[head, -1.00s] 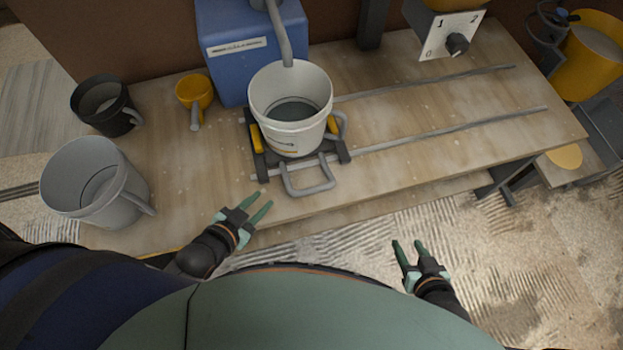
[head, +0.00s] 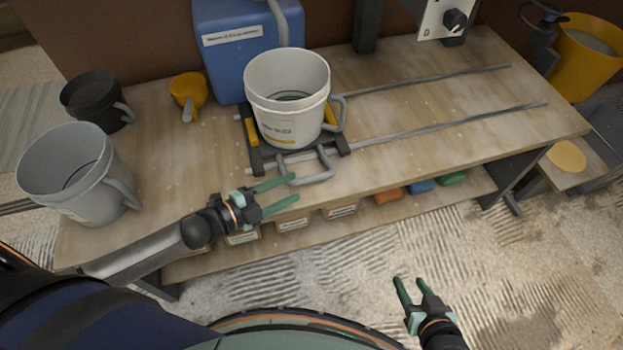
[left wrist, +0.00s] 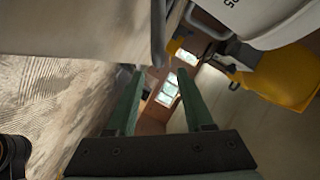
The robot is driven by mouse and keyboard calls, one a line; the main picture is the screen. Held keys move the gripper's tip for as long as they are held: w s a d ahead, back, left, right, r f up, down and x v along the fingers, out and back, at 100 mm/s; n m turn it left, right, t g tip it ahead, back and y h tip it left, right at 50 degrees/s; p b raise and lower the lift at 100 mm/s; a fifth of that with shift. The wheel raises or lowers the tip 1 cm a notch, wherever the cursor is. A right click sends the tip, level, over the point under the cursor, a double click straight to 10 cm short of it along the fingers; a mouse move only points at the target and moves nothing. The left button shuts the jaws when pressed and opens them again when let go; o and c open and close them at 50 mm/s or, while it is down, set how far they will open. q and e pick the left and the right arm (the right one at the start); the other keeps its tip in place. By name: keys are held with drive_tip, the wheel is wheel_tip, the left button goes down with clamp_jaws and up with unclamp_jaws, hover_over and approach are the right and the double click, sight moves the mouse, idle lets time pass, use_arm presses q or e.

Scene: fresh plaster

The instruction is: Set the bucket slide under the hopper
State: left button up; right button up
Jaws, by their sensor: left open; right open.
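The bucket slide, a dark carriage with yellow side blocks (head: 251,132), sits on two grey rails on the bench, with a white bucket (head: 287,88) upright on it. Its grey loop handle (head: 318,176) points toward me. It appears as a grey bar (left wrist: 158,35) in the left wrist view. My left gripper (head: 294,188) is open and empty, its fingertips beside the handle's left side. My right gripper (head: 412,281) is open and empty above the floor, away from the bench. The hopper is cut off at the top; its dial panel (head: 446,19) shows right of the slide.
A blue jug (head: 235,60) stands behind the bucket. A yellow scoop (head: 188,90), a black bucket (head: 93,102) and a grey bucket (head: 75,175) stand at left. The rails (head: 450,125) run clear to the right. A yellow bucket (head: 585,58) stands beyond the bench.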

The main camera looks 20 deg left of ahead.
sight(303, 183)
use_arm(q)
drive_tip(key=x, duration=0.7)
drive_tip(key=shift+b, duration=0.4)
clamp_jaws()
idle(1.0)
